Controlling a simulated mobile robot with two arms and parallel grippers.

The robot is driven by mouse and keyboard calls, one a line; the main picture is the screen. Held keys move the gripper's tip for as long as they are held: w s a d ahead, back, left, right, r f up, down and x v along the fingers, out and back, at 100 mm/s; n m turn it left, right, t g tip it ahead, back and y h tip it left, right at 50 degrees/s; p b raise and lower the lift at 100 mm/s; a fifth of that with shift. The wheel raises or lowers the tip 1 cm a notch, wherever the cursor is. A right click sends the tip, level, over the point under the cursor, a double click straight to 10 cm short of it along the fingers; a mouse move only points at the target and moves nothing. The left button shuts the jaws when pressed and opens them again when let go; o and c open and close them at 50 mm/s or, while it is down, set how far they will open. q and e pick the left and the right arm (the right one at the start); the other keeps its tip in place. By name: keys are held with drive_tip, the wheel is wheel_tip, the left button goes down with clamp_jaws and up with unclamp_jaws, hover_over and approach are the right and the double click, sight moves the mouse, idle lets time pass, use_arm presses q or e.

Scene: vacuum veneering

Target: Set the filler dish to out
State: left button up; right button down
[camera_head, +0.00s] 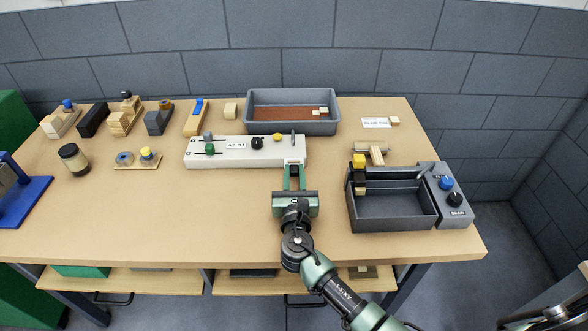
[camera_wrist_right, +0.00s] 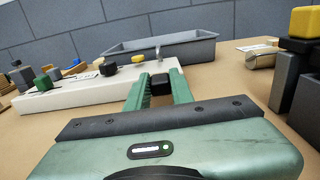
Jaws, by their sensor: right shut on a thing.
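A long white control box (camera_head: 222,155) stands on the bench, with a green slider knob, a black knob, a yellow button and a grey upright lever. My right gripper (camera_head: 294,166) is at the right end of its front side. In the wrist view, the fingers of my right gripper (camera_wrist_right: 158,84) are shut on a small black block-like part (camera_wrist_right: 160,82). The fingers hide much of this part. I cannot tell for sure which part is the filler dish. My left gripper is not in view.
A grey tray (camera_head: 262,99) with a brown bottom lies behind the box. A dark open bin (camera_head: 390,226) with a knob panel (camera_head: 455,207) stands to the right. Wooden blocks and tools line the back left. The front middle of the bench (camera_head: 180,220) is clear.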

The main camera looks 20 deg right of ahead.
drive_tip(key=c, duration=1.4)
unclamp_jaws()
drive_tip(key=shift+s+a+f, duration=0.1)
drive_tip(key=shift+f, duration=0.1)
drive_tip(key=shift+o, duration=1)
drive_tip(key=shift+s+r, duration=0.15)
drive_tip(key=shift+r, duration=0.05)
drive_tip(key=v, duration=0.8)
drive_tip(key=shift+b, duration=0.35)
